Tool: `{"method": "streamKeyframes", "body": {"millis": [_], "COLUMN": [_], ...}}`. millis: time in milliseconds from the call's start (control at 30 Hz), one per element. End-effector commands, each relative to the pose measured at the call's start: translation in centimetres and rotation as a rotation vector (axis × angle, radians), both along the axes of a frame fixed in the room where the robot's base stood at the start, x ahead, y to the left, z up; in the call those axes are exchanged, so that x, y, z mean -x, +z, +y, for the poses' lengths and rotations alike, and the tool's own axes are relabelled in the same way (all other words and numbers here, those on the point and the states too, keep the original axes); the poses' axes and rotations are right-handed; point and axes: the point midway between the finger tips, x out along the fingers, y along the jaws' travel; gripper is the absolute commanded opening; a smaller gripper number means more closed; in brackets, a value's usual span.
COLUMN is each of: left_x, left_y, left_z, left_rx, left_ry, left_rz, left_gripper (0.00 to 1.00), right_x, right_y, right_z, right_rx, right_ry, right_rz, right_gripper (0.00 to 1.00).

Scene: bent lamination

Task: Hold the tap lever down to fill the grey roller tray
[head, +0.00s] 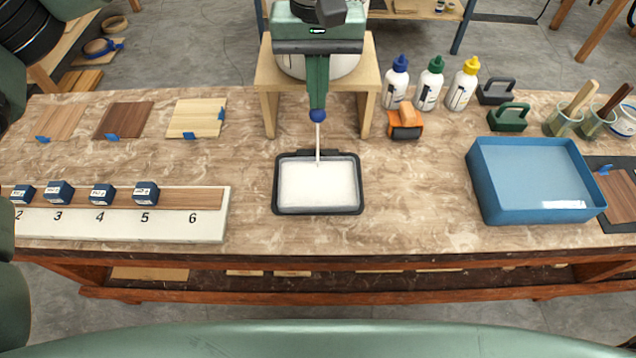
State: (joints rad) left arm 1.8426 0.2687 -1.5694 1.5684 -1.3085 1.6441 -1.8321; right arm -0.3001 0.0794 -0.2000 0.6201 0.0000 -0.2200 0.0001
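The grey roller tray (277,205) sits on the bench in front of the wooden stand, with white liquid across its floor. A thin white stream (318,145) falls into it from above. My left gripper (317,105) comes down over the stand from the top of the head view. Its fingers are together, with their tips at the blue knob (317,116) of the tap lever, seemingly touching it from above. The gripper hides the rest of the lever and the spout. A white tub (346,66) shows partly behind it. My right gripper is out of view.
Glue bottles (428,88) and an orange-black tool (405,122) stand right of the stand (267,75). A blue tray (530,165) lies farther right. A numbered white board (120,226) with several dark blue blocks lies left. Bench space beside the roller tray is clear.

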Motion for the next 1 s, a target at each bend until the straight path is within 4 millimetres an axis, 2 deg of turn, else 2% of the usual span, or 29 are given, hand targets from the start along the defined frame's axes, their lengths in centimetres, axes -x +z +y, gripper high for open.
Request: {"method": "streamKeyframes", "body": {"millis": [133, 233, 500, 600, 1000], "left_x": [0.0, 0.0, 0.0, 0.0, 0.0], "left_y": [0.2, 1.3, 6.8, 8.1, 8.0], "left_z": [0.0, 0.0, 0.0, 0.0, 0.0], "left_rx": [-0.001, -0.001, 0.001, 0.0, 0.0], "left_ry": [0.0, 0.0, 0.001, 0.0, 0.0], "left_rz": [0.0, 0.0, 0.0, 0.001, 0.0], "left_gripper": [0.0, 0.0, 0.0, 0.0, 0.0], "right_x": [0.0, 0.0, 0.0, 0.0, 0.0], "right_y": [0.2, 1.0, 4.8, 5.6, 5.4], "right_z": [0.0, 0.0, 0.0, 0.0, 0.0], "right_rx": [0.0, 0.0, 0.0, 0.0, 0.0], "right_ry": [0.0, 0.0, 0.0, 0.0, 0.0], "right_rz": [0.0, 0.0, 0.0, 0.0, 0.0], "right_gripper": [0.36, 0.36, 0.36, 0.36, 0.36]}}
